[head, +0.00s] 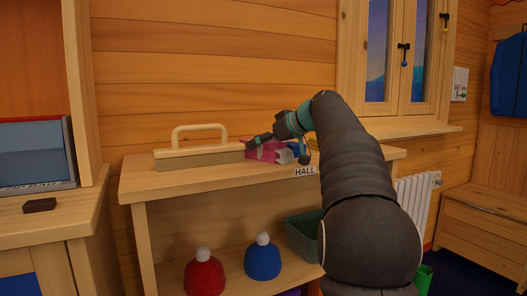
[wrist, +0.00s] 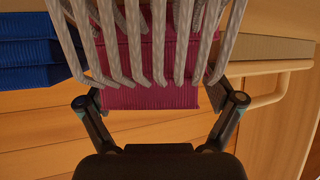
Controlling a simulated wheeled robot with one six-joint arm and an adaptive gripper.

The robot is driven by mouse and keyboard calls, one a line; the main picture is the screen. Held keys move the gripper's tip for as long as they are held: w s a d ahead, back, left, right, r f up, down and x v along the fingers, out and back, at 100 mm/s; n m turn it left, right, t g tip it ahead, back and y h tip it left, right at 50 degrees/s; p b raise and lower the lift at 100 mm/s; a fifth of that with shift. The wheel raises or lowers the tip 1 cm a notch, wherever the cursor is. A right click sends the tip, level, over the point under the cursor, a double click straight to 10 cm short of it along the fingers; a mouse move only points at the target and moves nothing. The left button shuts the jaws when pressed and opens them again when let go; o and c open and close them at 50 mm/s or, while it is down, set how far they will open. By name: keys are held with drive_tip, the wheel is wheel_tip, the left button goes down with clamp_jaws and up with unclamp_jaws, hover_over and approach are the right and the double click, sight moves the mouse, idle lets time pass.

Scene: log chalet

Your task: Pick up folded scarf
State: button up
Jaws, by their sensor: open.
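The folded scarf (head: 264,152) is magenta and ribbed with grey fringe, and lies on top of the wooden shelf unit above the HALL label. It also shows in the wrist view as a magenta ribbed block (wrist: 150,97), its grey fringe strands covering much of it. My gripper (head: 282,147) is open right at the scarf, with one finger on each side of it in the head view. In the wrist view the scarf lies between the finger linkages. Whether the fingers touch it I cannot tell. My gripper hides part of the scarf in the head view.
A long beige block with an arched handle (head: 200,148) stands left of the scarf. A blue folded item (wrist: 40,50) lies close beside the scarf. Red (head: 204,274) and blue (head: 262,259) bobble hats and a green bin (head: 303,238) are below. The window sill is at right.

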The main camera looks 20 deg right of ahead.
drive_tip(key=c, duration=1.2)
drive_tip(key=shift+o, duration=0.2)
drive_tip(key=shift+r, duration=0.1)
